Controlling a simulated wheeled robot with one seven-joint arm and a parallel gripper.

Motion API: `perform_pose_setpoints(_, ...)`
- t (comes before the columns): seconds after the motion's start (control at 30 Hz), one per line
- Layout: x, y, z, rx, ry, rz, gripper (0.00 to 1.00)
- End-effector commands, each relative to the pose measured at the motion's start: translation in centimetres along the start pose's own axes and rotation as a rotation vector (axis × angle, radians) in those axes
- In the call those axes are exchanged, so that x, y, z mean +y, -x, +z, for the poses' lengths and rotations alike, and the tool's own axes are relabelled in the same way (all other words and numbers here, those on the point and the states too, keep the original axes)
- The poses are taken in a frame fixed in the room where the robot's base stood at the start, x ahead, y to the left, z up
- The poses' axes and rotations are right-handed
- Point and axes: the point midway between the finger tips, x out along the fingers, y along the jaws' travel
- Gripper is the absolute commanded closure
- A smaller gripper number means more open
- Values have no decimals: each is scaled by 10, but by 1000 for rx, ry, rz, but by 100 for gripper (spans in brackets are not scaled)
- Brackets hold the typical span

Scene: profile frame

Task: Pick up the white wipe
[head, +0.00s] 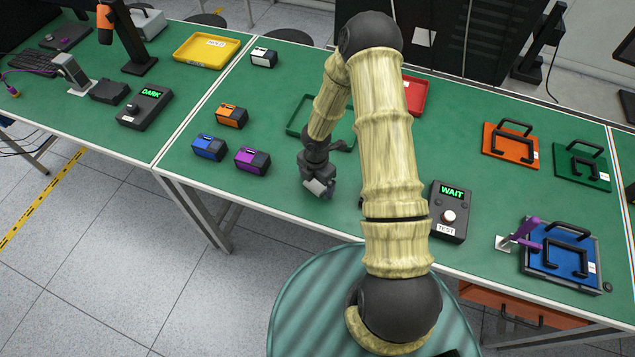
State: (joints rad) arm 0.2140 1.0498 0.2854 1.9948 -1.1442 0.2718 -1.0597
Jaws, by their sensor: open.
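My gripper (318,186) hangs low over the green bench near its front edge, left of the middle. It is open. A small pale grey-white patch shows at its fingertips; I cannot tell if this is the white wipe or part of the gripper itself. No clearly separate flat white cloth shows on the bench. A white-and-black block (263,57) stands at the back left, well away from my gripper. A small white piece (504,243) lies at the right beside a purple handle (523,230). My arm hides part of the bench middle.
Orange (232,116), blue (208,147) and purple (252,160) blocks stand left of my gripper. A green tray (302,112) and a red tray (417,95) lie behind. A WAIT box (449,212) stands to the right. Orange, green and blue handled panels lie farther right.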

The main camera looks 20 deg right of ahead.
Motion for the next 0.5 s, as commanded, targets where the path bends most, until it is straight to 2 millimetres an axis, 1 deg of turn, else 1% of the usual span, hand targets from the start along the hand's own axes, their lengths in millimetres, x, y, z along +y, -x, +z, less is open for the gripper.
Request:
perform_pose_setpoints(0.4, 0, 0, 0, 0, 0, 0, 11)
perform_pose_setpoints(0.43, 0, 0, 0, 0, 0, 0, 15)
perform_pose_setpoints(0.5, 0, 0, 0, 0, 0, 0, 29)
